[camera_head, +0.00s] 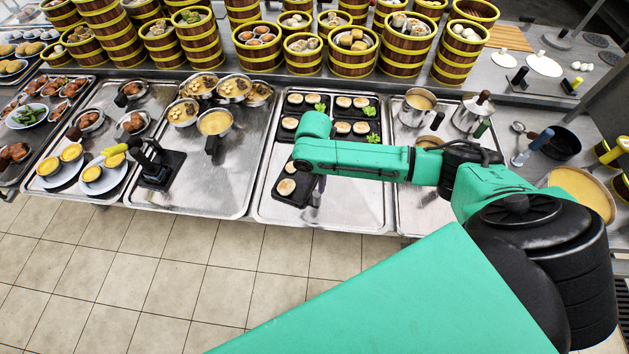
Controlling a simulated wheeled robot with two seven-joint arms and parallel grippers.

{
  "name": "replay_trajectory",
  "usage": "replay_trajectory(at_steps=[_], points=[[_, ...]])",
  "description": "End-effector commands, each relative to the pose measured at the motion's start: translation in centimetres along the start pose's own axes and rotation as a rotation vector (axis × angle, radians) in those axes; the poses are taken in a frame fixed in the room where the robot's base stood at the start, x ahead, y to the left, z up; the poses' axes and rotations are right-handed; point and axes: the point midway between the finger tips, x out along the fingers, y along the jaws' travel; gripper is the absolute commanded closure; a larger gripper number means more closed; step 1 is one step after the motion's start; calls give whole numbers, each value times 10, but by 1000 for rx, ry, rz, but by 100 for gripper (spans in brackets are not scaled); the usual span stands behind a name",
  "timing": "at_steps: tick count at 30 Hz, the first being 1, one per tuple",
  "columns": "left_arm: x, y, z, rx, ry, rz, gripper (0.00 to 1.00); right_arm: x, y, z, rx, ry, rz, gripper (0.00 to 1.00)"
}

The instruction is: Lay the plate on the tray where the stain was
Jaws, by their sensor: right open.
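Several dark square plates with round buns, some with green garnish, lie on the middle metal tray (345,212). One such plate (292,197) lies near the tray's front left, partly hidden by my right arm. My right gripper (316,198) points down beside that plate's right side; it is open, and its fingers are small and partly hidden. I cannot tell whether it touches the plate. No stain shows on the visible tray metal. White plates with yellow cups (98,181) stand on the left tray.
Wooden steamer towers (352,50) line the back shelf. Pans of food (214,123) stand on the tray left of the middle one. A black stand-like object (158,168) is near its front edge. Pots (472,112) and a pan (556,142) stand at right. The middle tray's front right is bare.

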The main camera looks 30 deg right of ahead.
Motion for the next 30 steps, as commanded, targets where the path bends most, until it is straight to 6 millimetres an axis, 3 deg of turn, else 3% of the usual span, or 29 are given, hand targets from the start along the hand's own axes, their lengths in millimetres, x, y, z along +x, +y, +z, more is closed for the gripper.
replay_trajectory(at_steps=[5,8,9,23,26,30], points=[[0,0,0,0,0,0,28,0,0,0,0,0,0,51],[0,0,0,0,0,0,28,0,0,0,0,0,0,20],[0,0,0,0,0,0,28,0,0,0,0,0,0,16],[1,0,0,0,0,0,28,-1,0,0,0,0,-1,16],[3,0,0,0,0,0,28,-12,1,0,1,0,1,16],[10,0,1,0,0,0,28,-46,1,1,0,-2,4,16]])
